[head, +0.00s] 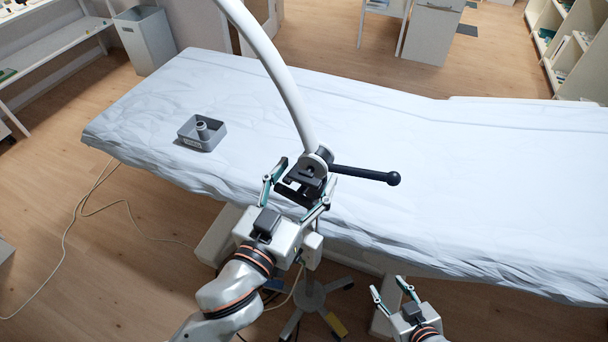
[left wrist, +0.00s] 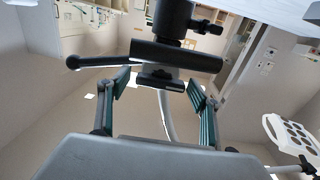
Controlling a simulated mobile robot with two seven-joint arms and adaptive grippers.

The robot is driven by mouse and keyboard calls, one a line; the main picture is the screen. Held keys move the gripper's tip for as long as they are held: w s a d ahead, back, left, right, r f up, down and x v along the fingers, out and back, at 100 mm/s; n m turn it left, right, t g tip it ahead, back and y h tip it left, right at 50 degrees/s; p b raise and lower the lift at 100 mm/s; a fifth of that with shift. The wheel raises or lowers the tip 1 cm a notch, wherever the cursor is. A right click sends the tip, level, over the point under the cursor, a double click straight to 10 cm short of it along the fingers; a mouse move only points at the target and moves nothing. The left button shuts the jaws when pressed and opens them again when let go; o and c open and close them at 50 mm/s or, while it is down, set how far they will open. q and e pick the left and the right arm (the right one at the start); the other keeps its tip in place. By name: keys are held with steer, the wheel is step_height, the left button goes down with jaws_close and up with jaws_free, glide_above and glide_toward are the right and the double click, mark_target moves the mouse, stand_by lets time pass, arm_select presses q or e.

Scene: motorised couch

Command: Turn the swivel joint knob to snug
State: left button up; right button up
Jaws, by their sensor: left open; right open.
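A black swivel joint (head: 318,158) sits at the lower end of a white curved arm, just above the couch's near edge. A black lever (head: 362,173) with a ball end sticks out to its right. In the left wrist view the lever (left wrist: 100,60) points left, and a small dark knob (left wrist: 207,27) shows at upper right; I cannot tell which is the swivel knob. My left gripper (head: 305,172) is open, its fingers (left wrist: 160,84) on either side of the joint's lower block; contact is unclear. My right gripper (head: 392,289) is open and empty at lower right.
The couch (head: 480,150) is covered by a pale sheet. A grey tray (head: 187,140) holding a small round part stands on it at left. A wheeled stand base (head: 310,290) is on the floor below. A cable (head: 75,215) lies on the floor at left.

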arm_select(q)
steer(key=c, duration=1.1)
steer(key=shift+d+m, duration=0.1)
steer(key=shift+m, duration=2.1)
steer(key=o, duration=1.1)
steer(key=shift+s, duration=0.1)
steer(key=v, duration=1.2)
